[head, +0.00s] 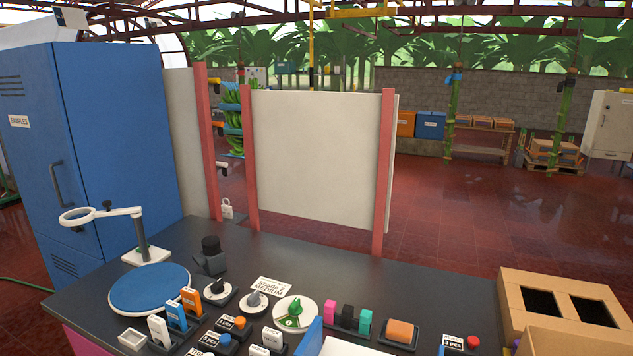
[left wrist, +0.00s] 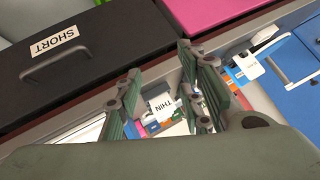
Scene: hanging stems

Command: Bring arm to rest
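My left gripper (left wrist: 160,95) shows only in the left wrist view. Its two green-padded fingers stand apart with a clear gap, and I see nothing held between them. A small white card marked THIN (left wrist: 161,106) shows in the background through the gap. Neither of my arms shows in the head view. My right gripper is in neither view.
In the left wrist view a black drawer front marked SHORT (left wrist: 90,75) and a pink one (left wrist: 208,12) lie beyond the fingers. In the head view the dark bench (head: 420,285) holds a blue round mat (head: 150,290), a ring-lens stand (head: 150,255) and a cardboard box (head: 560,275).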

